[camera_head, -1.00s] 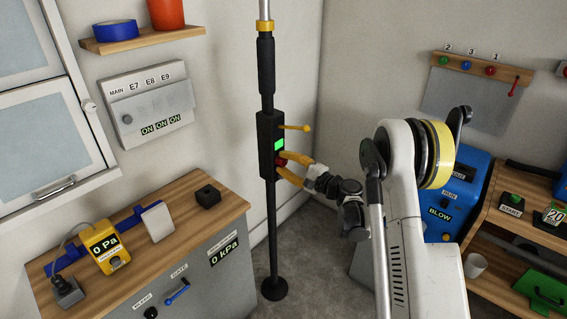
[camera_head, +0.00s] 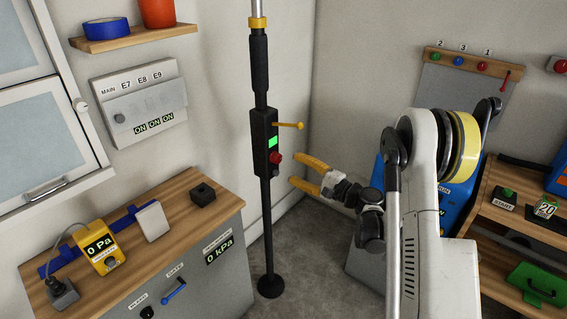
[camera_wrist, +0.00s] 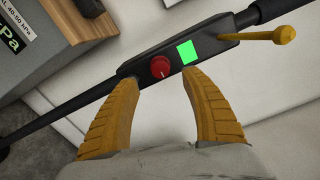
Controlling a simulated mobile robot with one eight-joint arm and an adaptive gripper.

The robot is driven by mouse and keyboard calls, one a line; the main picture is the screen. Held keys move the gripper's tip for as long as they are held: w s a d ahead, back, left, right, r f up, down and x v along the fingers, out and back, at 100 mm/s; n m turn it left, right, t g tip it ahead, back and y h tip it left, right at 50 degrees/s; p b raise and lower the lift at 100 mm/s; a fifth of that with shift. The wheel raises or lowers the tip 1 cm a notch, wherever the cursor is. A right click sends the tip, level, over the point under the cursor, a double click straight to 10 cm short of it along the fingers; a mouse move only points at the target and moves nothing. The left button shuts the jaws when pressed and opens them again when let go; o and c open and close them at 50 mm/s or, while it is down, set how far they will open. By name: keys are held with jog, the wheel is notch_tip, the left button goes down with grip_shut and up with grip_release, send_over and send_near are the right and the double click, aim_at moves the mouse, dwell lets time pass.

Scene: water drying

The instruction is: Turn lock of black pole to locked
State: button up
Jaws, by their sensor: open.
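The black pole (camera_head: 267,215) stands upright on a round foot, in front of the wall. Its black box (camera_head: 259,150) carries a green lit square (camera_head: 271,141), a red knob (camera_head: 275,158) and a yellow lever (camera_head: 289,125) sticking out to the right. In the wrist view the red knob (camera_wrist: 161,67) has a small pale mark, and the green square (camera_wrist: 188,52) is beside it. My gripper (camera_head: 305,172) is open and empty, right of the box and apart from the knob. Its yellow fingers (camera_wrist: 163,82) point toward the box in the wrist view, with the knob between them beyond the tips.
A wooden-topped cabinet (camera_head: 185,213) with a yellow gauge (camera_head: 101,247) stands left of the pole. A shelf (camera_head: 142,38) and switch panel (camera_head: 138,100) are on the wall. A blue machine (camera_head: 376,185) and a wooden rack (camera_head: 488,250) stand at the right.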

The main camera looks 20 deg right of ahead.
jog(key=v, duration=0.4)
dwell(0.3)
jog(key=s+a+r+n+g+h, duration=0.4)
jog(key=s+a+r+n+g, duration=0.25)
jog(key=s+a+r, duration=0.35)
jog(key=s+d+n+h, duration=0.3)
jog(key=s+n+h, duration=0.3)
jog(key=s, duration=1.6)
jog(key=shift+f+n+g+h, duration=0.3)
jog(key=shift+f+n+g, duration=0.2)
jog(key=shift+n, duration=0.25)
jog(key=shift+d, duration=0.1)
